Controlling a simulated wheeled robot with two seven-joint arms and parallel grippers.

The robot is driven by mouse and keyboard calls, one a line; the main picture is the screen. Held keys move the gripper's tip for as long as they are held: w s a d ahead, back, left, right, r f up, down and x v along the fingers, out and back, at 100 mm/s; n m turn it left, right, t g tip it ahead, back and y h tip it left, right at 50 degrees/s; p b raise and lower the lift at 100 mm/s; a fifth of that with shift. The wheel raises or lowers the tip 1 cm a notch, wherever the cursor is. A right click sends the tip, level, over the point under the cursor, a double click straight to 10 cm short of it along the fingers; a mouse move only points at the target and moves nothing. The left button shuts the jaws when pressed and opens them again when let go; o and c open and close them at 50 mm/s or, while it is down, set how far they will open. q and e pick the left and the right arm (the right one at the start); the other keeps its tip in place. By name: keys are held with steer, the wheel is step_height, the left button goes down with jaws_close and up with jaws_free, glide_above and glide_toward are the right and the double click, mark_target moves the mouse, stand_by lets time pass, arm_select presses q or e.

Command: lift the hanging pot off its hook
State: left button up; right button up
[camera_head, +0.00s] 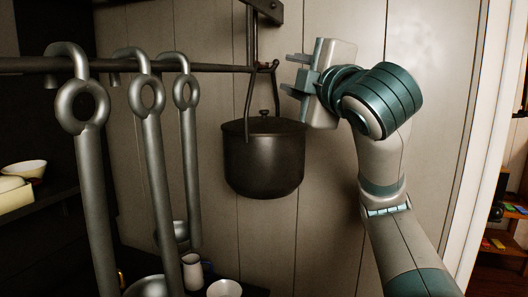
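The dark pot (264,160) with a lid hangs upright by its bail handle (248,98) from a hook (267,66) at the right end of a horizontal rail, against the plank wall. My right gripper (288,73) is just right of the hook and the top of the handle, its fingers pointing left. The fingers are apart with nothing seen between them. In this single view they look close to the handle, and I cannot tell the depth gap. My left gripper is not in view.
Several metal utensils with ring ends, one a ladle (150,140), hang from the rail (215,68) left of the pot. A white jug (192,271) and a white bowl (224,289) stand below on a dark surface. Shelves with bowls (25,169) are at the left.

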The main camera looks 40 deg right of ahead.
steer(key=shift+x, duration=1.4)
steer(key=p, duration=0.3)
glide_toward(262, 66)
steer(key=w+d, duration=0.2)
steer(key=w, duration=0.1)
steer(key=shift+r, duration=0.2)
steer(key=p+x, duration=0.2)
steer(key=x, duration=0.1)
steer(key=p+x, duration=0.1)
steer(key=shift+w+a+r+p, duration=0.25)
steer(key=shift+a+p, duration=0.05)
steer(key=shift+p, duration=0.1)
steer(key=shift+w+d+f, duration=0.1)
steer(key=shift+w+d, duration=0.15)
steer(key=shift+w, duration=0.15)
steer(key=shift+c, duration=0.7)
